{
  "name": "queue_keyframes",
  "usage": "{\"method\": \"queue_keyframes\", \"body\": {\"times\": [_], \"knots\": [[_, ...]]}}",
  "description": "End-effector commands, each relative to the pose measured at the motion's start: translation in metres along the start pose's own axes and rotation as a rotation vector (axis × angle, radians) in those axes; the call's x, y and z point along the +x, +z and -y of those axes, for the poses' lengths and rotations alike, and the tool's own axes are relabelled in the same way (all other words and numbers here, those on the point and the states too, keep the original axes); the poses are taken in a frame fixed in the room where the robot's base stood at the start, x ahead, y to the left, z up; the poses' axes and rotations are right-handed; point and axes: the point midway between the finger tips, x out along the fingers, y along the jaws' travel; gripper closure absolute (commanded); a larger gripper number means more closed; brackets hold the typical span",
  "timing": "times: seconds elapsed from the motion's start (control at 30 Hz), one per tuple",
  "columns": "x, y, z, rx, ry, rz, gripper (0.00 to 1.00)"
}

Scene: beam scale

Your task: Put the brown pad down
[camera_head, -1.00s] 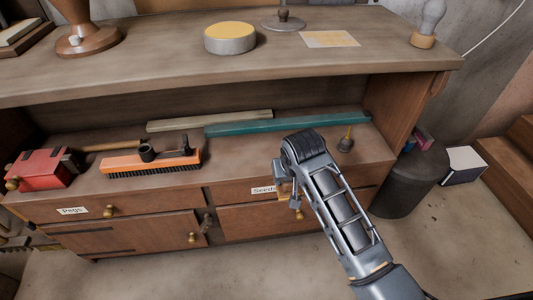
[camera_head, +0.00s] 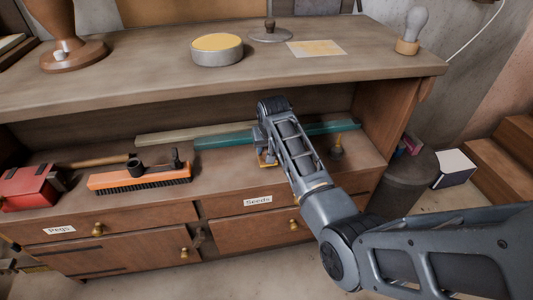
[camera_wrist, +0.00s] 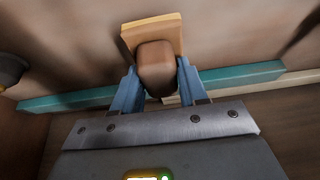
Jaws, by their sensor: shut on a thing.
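The brown pad (camera_wrist: 155,66), a brown block with a flat tan plate at its far end, sits between the blue fingers of my gripper (camera_wrist: 157,76) in the wrist view. My gripper is shut on it. In the head view my gripper (camera_head: 265,150) is over the lower shelf (camera_head: 225,183), and only a small yellowish bit of the pad (camera_head: 267,164) shows beneath it. I cannot tell whether the pad touches the shelf.
A teal strip (camera_head: 222,142) and a pale strip (camera_head: 165,138) lie behind my gripper. A small brass-coloured item (camera_head: 336,148) stands to the right, and an orange brush (camera_head: 140,176) lies to the left. The shelf front between brush and gripper is clear.

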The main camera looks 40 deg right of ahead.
Motion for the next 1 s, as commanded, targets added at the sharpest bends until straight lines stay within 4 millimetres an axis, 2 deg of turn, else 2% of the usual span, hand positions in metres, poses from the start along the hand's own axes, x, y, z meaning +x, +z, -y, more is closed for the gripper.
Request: {"method": "queue_keyframes", "body": {"times": [0.1, 0.33, 0.77, 0.8, 1.0], "knots": [[0.006, -0.008, 0.0, 0.001, 0.0, 0.001, 0.82], [0.033, 0.005, 0.0, 0.0, 0.0, 0.001, 0.82], [0.039, 0.007, 0.0, 0.001, 0.0, -0.001, 0.82], [0.038, 0.007, 0.0, 0.001, 0.0, 0.0, 0.54], [0.037, 0.007, 0.0, 0.001, 0.0, 0.0, 0.34]]}}
